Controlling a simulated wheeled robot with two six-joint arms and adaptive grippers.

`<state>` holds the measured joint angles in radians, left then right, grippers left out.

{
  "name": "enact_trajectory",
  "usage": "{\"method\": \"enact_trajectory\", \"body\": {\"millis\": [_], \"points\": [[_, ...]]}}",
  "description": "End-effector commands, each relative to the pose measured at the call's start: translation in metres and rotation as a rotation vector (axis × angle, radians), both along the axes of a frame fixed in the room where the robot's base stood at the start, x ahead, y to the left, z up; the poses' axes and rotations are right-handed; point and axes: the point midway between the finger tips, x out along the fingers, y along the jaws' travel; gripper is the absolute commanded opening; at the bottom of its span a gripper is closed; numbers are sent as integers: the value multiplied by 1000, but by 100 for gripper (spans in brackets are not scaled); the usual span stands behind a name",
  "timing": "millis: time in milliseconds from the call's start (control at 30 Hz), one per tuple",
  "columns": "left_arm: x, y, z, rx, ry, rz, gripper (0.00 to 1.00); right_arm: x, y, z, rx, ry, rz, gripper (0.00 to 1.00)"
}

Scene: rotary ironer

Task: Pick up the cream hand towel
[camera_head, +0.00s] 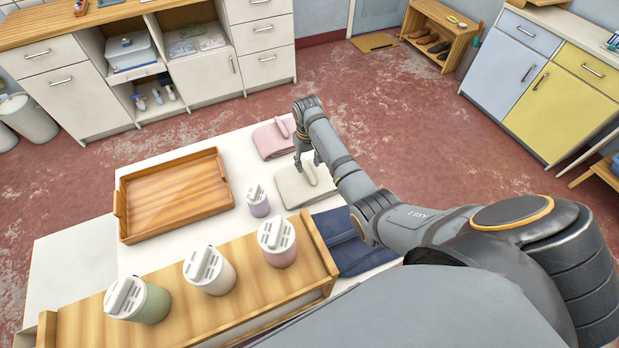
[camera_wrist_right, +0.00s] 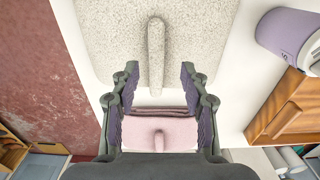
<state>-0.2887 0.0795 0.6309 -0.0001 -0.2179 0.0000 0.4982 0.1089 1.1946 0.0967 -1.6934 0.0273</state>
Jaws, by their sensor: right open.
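The cream hand towel (camera_head: 292,192) lies flat and folded on the white table, with a raised ridge standing up along its middle. In the right wrist view the cream hand towel (camera_wrist_right: 105,35) fills the top, and its ridge (camera_wrist_right: 156,50) lies in line with the gap between my fingers. My right gripper (camera_head: 309,162) is over the towel's far part, pointing down. The right wrist view shows my right gripper (camera_wrist_right: 160,72) open, with one fingertip to each side of the ridge. Whether the fingertips touch the towel is unclear. My left gripper is not in view.
A pink towel (camera_head: 267,142) lies just beyond the cream one, and dark blue cloth (camera_head: 355,250) lies nearer. A wooden shelf (camera_head: 230,311) with three larger canisters is in front.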

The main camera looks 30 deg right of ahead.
Motion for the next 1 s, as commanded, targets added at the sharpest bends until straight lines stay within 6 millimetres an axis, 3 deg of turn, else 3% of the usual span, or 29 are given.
{"method": "enact_trajectory", "body": {"millis": [200, 500, 833, 1000], "points": [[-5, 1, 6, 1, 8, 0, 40, -3, -5, -35, 0, 4, -1, 45], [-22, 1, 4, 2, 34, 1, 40, -3, -5, -41, 0, 1, 0, 44], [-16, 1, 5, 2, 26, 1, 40, -3, -5, -41, 0, 1, 0, 0], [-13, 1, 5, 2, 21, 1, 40, -3, -5, -41, 0, 1, 0, 0]]}}
